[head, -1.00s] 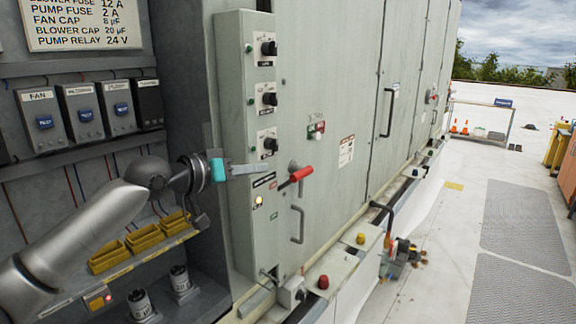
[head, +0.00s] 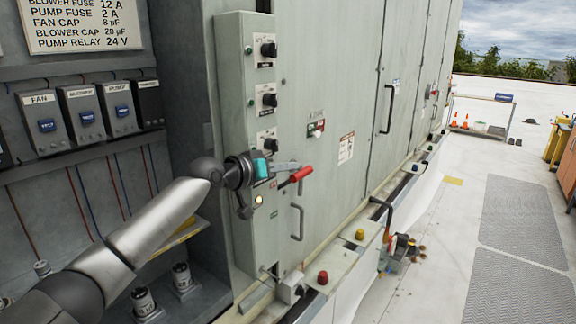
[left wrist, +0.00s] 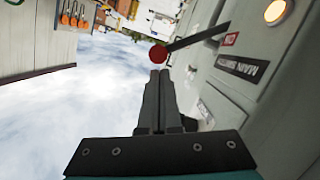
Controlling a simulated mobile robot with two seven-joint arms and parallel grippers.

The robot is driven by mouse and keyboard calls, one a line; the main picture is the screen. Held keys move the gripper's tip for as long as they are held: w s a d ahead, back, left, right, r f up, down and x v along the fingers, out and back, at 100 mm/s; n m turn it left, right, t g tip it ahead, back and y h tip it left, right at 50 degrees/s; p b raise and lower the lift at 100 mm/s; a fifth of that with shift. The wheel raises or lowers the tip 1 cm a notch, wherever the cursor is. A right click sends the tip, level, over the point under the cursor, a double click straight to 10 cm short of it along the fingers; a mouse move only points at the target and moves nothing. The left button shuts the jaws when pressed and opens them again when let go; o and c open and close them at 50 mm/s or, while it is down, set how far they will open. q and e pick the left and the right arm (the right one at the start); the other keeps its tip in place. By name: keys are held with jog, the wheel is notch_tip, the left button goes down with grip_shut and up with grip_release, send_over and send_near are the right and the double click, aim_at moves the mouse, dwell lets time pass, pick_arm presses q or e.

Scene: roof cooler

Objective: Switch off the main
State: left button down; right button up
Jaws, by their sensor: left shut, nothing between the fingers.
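The main switch is a lever with a red handle (head: 301,174) on the narrow grey control column. The handle points out to the right, slightly raised. In the left wrist view its round red end (left wrist: 158,54) shows just beyond the fingertips, with a dark lever arm running to the panel. My right gripper is not in view.
A lit yellow lamp (head: 258,199) is below the switch. Dark rotary knobs (head: 269,100) are above it. A cabinet door handle (head: 297,222) is below right.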

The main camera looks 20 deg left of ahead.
pick_arm(q)
jog(key=shift+w+d, duration=0.15)
jog(key=shift+f, duration=0.15)
